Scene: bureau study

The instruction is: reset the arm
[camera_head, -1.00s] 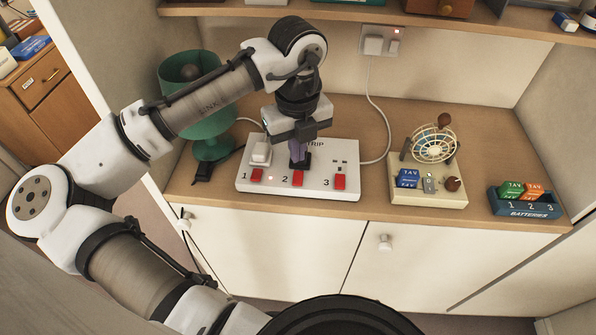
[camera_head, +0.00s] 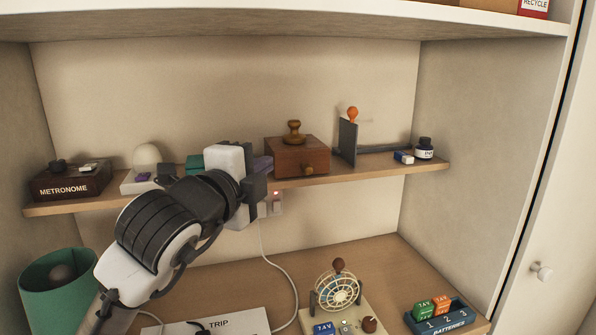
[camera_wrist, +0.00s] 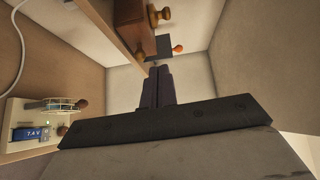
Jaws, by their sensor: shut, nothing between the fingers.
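My gripper (camera_head: 263,165) is raised in front of the shelf, just left of the wooden box with a knob on top (camera_head: 297,156). It is shut and empty. In the wrist view its two dark fingers (camera_wrist: 158,80) lie side by side, pointing away toward the niche wall. My arm comes up from the lower left in the head view and covers part of the shelf and of the desk top. I cannot tell whether the gripper touches the shelf edge.
The shelf (camera_head: 380,168) holds a metronome (camera_head: 72,182), an orange-knobbed device (camera_head: 348,142) and an ink bottle (camera_head: 424,148). Open air lies right of my gripper.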

